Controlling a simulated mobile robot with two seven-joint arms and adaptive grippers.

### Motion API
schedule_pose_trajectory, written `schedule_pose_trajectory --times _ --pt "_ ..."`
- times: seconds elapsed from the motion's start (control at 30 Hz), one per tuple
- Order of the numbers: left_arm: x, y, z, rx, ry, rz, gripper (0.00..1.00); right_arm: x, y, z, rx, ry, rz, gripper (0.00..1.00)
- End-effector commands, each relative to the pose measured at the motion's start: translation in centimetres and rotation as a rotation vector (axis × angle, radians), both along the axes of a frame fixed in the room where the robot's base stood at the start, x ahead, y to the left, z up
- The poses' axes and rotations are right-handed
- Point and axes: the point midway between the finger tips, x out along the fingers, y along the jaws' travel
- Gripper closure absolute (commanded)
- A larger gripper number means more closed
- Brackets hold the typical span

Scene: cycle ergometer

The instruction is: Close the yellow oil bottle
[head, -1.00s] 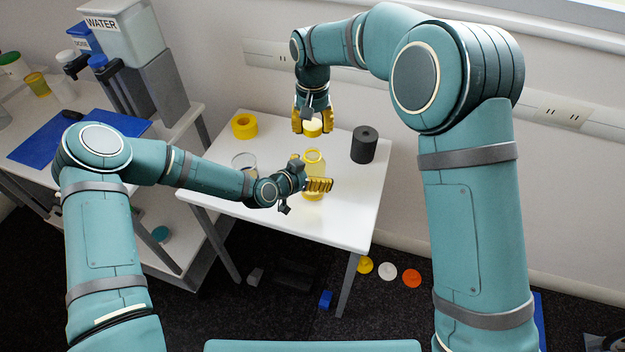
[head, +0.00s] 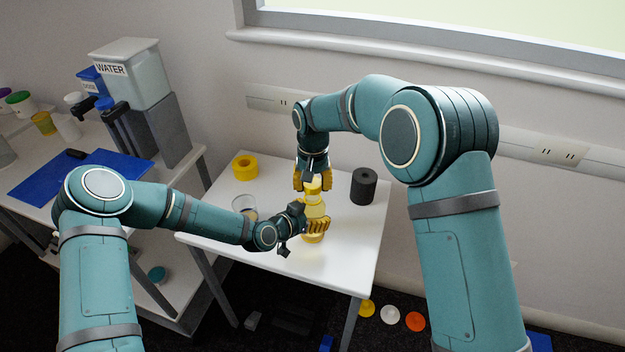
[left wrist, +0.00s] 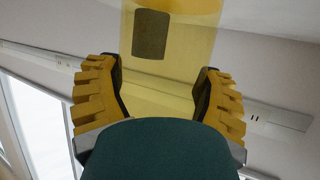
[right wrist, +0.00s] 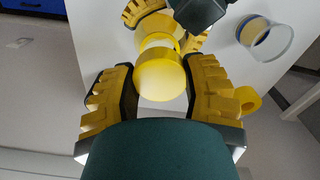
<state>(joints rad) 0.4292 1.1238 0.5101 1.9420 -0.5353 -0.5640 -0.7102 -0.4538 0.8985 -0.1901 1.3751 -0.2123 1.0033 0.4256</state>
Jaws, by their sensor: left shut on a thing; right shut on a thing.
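The yellow oil bottle (head: 314,209) is translucent and stands roughly upright over the white table. My left gripper (head: 318,227) is shut around its side; in the left wrist view the bottle (left wrist: 165,70) fills the space between the fingers. My right gripper (head: 313,183) points down above the bottle, shut on a round yellow cap (right wrist: 160,77). In the right wrist view the cap sits close over the bottle's neck (right wrist: 158,41), slightly offset in the picture. The fingers partly hide the cap in the head view, and I cannot tell whether it touches the mouth.
On the white table (head: 335,265) stand a black cylinder (head: 364,186) on the right, a yellow ring (head: 245,167) at the back left and a clear cup (head: 243,205) left of the bottle. Yellow, white and orange discs (head: 415,321) lie on the floor.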

Motion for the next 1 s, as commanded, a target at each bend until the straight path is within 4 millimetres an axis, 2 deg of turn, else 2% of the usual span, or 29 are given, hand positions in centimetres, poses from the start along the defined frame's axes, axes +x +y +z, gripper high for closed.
schedule_pose_trajectory --times 0.37,0.73,1.0 --pt "0.0 0.0 0.0 0.0 0.0 0.0 0.71 0.0 0.0 0.0 0.0 0.0 0.0 0.66" --pt "0.0 0.0 0.0 0.0 0.0 0.0 0.71 0.0 0.0 -1.6 0.0 0.001 0.001 0.66" --pt "0.0 0.0 0.0 0.0 0.0 0.0 0.71 0.0 0.0 -1.7 0.0 0.0 0.001 0.66"
